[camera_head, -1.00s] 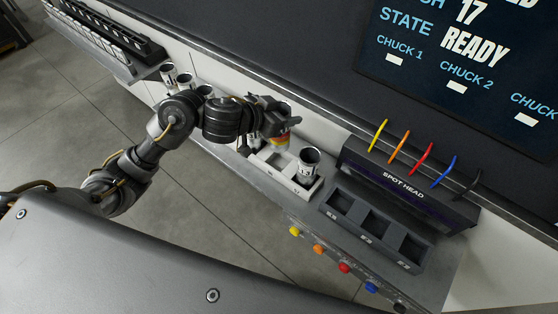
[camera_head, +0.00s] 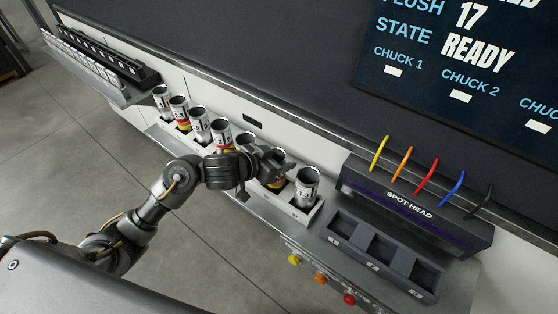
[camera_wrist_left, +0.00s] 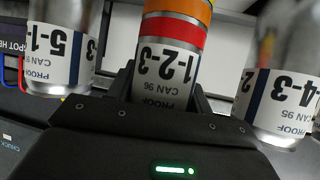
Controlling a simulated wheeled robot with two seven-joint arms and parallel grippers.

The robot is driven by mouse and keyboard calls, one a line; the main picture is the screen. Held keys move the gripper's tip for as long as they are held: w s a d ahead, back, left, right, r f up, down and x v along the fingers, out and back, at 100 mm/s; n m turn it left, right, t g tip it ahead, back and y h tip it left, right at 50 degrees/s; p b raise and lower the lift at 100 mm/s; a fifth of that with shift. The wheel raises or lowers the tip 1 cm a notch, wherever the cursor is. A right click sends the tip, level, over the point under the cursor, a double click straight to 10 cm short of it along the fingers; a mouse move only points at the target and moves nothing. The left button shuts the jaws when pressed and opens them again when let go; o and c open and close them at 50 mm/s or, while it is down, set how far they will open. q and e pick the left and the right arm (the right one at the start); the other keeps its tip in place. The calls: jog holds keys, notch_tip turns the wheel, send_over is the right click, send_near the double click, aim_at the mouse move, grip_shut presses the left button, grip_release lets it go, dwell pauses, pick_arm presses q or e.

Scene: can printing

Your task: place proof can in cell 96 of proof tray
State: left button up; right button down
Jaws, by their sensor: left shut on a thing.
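My left gripper (camera_head: 272,167) is shut on the proof can (camera_head: 279,182), a silver can with a white label and yellow, orange and red bands. In the left wrist view, the proof can (camera_wrist_left: 168,60) is labelled CAN 96 and 1-2-3, between the fingers. The can stands upright over or in cell 96 of the proof tray (camera_head: 300,217), between its neighbours and about level with them. Its base is hidden, so I cannot tell if it touches the tray floor. My right gripper is not in view.
Can 97 (camera_wrist_left: 62,50) and can 95 (camera_wrist_left: 275,90) stand close on either side of the gripper. Several more cans (camera_head: 200,125) fill the row leftward. The spot head (camera_head: 410,205) and an empty three-slot holder (camera_head: 385,255) lie to the right.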

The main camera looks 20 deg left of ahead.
pick_arm(q)
jog(key=o, duration=1.2)
jog(key=shift+c, duration=0.2)
jog(key=shift+s+r, duration=0.1)
jog(key=shift+r, duration=0.1)
jog(key=p+v, duration=0.3)
jog(key=v, duration=0.8)
jog(key=shift+s+a, duration=0.25)
jog(key=shift+s, duration=0.05)
